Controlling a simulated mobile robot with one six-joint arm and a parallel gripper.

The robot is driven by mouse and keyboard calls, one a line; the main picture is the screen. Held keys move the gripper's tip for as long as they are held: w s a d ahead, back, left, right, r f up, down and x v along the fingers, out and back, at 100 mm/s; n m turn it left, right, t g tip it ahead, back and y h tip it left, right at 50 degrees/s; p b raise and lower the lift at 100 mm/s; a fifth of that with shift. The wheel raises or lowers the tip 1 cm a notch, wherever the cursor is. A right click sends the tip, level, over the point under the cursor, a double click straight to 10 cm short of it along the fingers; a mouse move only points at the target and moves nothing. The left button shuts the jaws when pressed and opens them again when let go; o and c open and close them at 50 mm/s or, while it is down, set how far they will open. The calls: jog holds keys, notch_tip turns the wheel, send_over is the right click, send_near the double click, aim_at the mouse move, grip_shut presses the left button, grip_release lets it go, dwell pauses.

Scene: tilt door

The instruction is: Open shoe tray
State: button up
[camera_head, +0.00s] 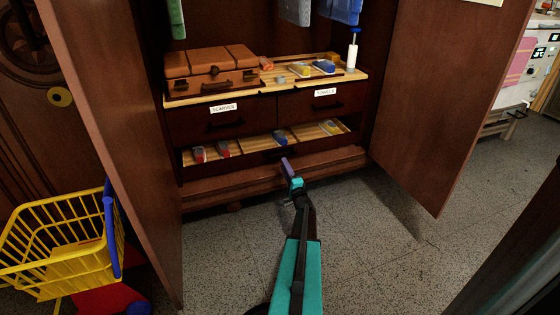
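A low wooden tray (257,145) sits at the bottom of the open wardrobe, under two drawers. Its light slatted inside shows, with a dark front below. Small red items (198,154), a blue item (280,138) and a yellow one (328,127) lie in its compartments; they look like shoes. A dark handle seems to be at the middle of the front, partly hidden near my gripper. My gripper (288,168), with a purple finger and cyan parts, is just in front of the tray's middle. I cannot tell whether it touches the front or is open.
Both wardrobe doors (455,90) stand open at the sides. Above the tray are the SCARVES drawer (222,120) and TOWELS drawer (322,101). A brown case (210,72) and a white bottle (352,56) stand on top. A yellow basket (62,240) is at left. Floor ahead is clear.

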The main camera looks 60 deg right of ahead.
aim_at(280, 157)
jog(key=shift+b+x, duration=1.05)
jog(key=shift+x, duration=2.15)
jog(key=shift+a, duration=0.1)
grip_shut()
